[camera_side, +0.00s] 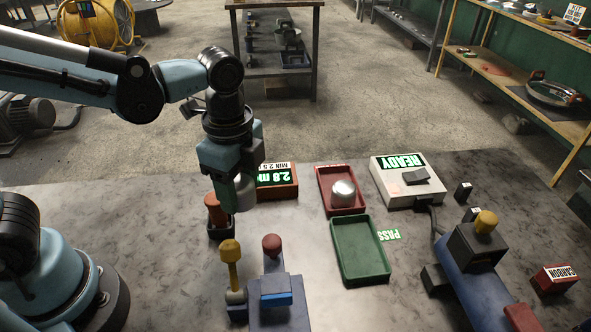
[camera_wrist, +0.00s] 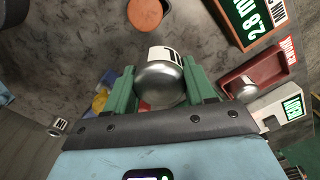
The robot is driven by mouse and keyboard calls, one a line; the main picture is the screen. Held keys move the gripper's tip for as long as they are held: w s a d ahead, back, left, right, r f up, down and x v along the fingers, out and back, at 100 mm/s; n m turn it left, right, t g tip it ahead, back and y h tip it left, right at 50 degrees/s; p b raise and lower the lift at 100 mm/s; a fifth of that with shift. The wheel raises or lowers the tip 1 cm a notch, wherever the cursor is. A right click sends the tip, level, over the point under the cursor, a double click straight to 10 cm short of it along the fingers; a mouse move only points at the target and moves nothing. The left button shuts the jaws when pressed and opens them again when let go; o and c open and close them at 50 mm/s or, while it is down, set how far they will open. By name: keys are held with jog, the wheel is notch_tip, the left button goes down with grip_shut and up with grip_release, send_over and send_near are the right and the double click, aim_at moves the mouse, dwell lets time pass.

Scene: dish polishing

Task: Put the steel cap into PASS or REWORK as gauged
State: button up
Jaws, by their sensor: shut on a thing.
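My gripper (camera_wrist: 160,88) is shut on a shiny rounded steel cap (camera_wrist: 158,86), held between its two green fingers in the wrist view. A white face with a dark mark shows just beyond the cap. The green tray (camera_side: 360,250) beside the PASS label (camera_side: 389,235) is empty. The red tray (camera_side: 336,178) holds another steel piece (camera_side: 343,192).
A white box (camera_side: 408,182) reading READY stands right of the red tray. An orange-topped part (camera_side: 215,208) sits close to my gripper. A yellow-knobbed upright (camera_side: 231,265) and a red-knobbed fixture (camera_side: 272,245) stand in front. A blue machine (camera_side: 470,262) occupies the right.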

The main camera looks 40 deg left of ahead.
jog(key=w+a+r+n, duration=0.5)
jog(key=a+r+n, duration=0.3)
jog(key=n, duration=0.7)
jog(key=m, duration=1.4)
send_over(248, 241)
jog(key=f, duration=0.5)
jog(key=w+a+f, duration=0.1)
jog(key=f, duration=0.1)
jog(key=shift+f, duration=0.25)
jog(key=shift+s+d+f+m, duration=0.4)
jog(key=shift+s+d+m, duration=0.1)
jog(key=shift+m, duration=0.4)
jog(key=shift+f, duration=0.1)
jog(key=shift+f, duration=4.7)
jog(key=shift+f, duration=0.15)
